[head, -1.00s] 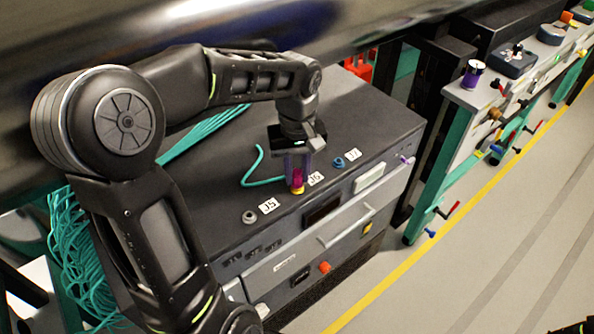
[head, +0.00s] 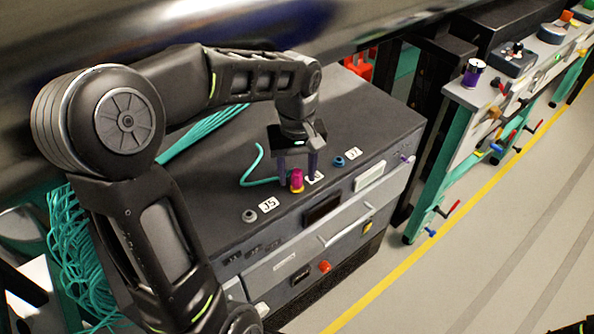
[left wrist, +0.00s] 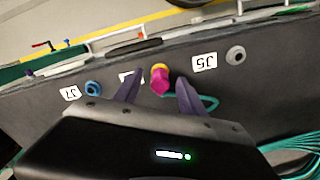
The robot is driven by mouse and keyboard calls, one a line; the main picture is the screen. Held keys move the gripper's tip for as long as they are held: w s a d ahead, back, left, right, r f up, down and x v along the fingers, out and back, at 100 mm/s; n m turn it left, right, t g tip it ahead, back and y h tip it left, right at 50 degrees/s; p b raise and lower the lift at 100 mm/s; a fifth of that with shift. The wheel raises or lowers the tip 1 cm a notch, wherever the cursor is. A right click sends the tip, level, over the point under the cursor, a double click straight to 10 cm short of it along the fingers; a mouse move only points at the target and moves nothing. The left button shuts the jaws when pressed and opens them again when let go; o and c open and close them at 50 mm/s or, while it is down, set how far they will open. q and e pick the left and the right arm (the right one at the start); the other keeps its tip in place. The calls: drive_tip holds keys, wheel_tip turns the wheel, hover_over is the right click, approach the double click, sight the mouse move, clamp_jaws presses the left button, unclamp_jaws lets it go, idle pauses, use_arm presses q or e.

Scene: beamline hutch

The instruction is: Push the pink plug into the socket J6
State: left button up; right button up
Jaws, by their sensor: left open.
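The pink plug (head: 297,178) stands upright in the yellow socket J6 (head: 296,190) on top of the dark cabinet. In the left wrist view the plug (left wrist: 159,84) shows with the yellow ring (left wrist: 158,67) around its base. How deep it sits cannot be told. My left gripper (head: 297,172) is open, its purple fingers apart. In the left wrist view the gripper (left wrist: 158,90) has a finger on each side of the plug, with gaps. One finger partly covers the J6 label (head: 315,177). My right gripper is not in view.
The grey socket J5 (head: 249,215) and blue socket J7 (head: 338,161) flank J6 on the cabinet top (head: 375,125). A teal cable (head: 262,181) lies close beside the plug. A bench (head: 468,98) stands to the right, beyond a gap.

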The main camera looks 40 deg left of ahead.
use_arm(q)
wheel_tip(320, 180, up, 8)
drive_tip(key=shift+f, duration=0.1)
idle(0.4)
idle(0.4)
